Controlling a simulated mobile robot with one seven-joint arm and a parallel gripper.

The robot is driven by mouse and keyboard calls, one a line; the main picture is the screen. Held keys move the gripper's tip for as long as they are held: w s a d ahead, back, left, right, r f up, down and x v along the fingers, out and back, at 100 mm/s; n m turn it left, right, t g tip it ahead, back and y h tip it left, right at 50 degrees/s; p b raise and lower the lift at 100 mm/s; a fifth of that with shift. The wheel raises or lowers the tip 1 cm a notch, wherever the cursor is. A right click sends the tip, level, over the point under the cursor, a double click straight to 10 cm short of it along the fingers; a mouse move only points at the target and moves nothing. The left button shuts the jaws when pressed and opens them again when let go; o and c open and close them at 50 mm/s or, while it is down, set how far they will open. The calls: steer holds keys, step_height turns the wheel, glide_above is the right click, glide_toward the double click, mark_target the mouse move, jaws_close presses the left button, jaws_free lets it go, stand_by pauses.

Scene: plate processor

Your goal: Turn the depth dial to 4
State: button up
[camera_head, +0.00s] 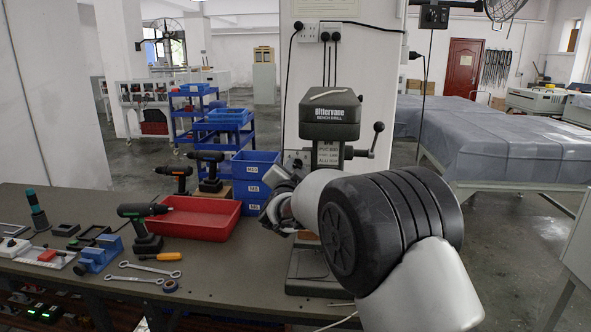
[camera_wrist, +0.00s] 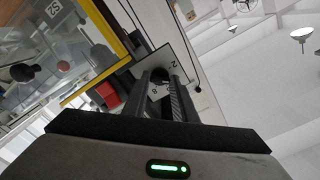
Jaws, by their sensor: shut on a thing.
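The bench drill (camera_head: 330,118) stands on the workbench in front of the white pillar, with a lever handle on its right. My gripper (camera_head: 284,182) is at the drill's left side, and my arm covers much of the drill's lower part. In the wrist view, my gripper's two dark fingers (camera_wrist: 160,82) are shut on the dark depth dial, which sits between their tips and is mostly hidden. Behind it is a light dial plate (camera_wrist: 184,75) with a 2 and an 8 readable. The pointer and the 4 cannot be made out.
Blue bins (camera_head: 256,168) stand close behind my gripper. A red tray (camera_head: 198,218), a cordless drill (camera_head: 143,222), wrenches (camera_head: 137,275) and a screwdriver (camera_head: 161,257) lie to the left on the workbench (camera_head: 235,275). Some bench in front of the drill is clear.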

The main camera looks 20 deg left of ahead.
steer(key=o, duration=0.8)
steer(key=shift+c, duration=0.2)
steer(key=b+v, duration=0.1)
steer(key=v, duration=1.6)
steer(key=shift+s, duration=0.25)
